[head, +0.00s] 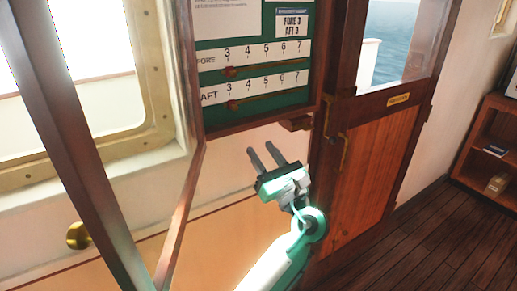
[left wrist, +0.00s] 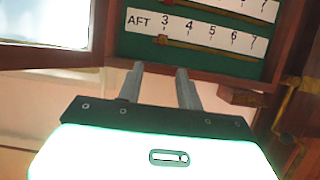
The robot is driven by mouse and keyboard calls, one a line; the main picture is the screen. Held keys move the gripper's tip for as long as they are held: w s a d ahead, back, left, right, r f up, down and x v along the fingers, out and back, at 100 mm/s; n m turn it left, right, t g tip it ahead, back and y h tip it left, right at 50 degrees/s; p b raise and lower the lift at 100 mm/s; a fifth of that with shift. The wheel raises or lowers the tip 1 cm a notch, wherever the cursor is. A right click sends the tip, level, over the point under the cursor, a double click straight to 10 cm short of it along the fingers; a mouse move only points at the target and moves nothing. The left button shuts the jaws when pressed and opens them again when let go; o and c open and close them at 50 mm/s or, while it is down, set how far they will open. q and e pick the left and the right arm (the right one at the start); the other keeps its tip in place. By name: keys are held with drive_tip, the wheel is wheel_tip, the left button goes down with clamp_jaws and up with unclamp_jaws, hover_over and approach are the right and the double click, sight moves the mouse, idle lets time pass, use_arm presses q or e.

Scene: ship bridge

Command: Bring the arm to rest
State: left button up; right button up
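My left gripper (head: 264,157) is raised in front of the wall, just below the green gauge board (head: 262,105). Its two fingers stand apart with nothing between them, and they point up toward the board. In the left wrist view the fingers (left wrist: 160,76) also show apart and empty, below the board's lower frame. The board carries a FORE scale (head: 262,52) and an AFT scale (head: 262,88), each with a red slider near 3. My right gripper is not in either view.
The board's glazed door frame (head: 180,215) stands open at the left, close to my left arm. A wooden door (head: 365,180) with a brass handle is at the right. A shelf (head: 490,155) stands farther right. The dark plank floor (head: 410,245) looks clear.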

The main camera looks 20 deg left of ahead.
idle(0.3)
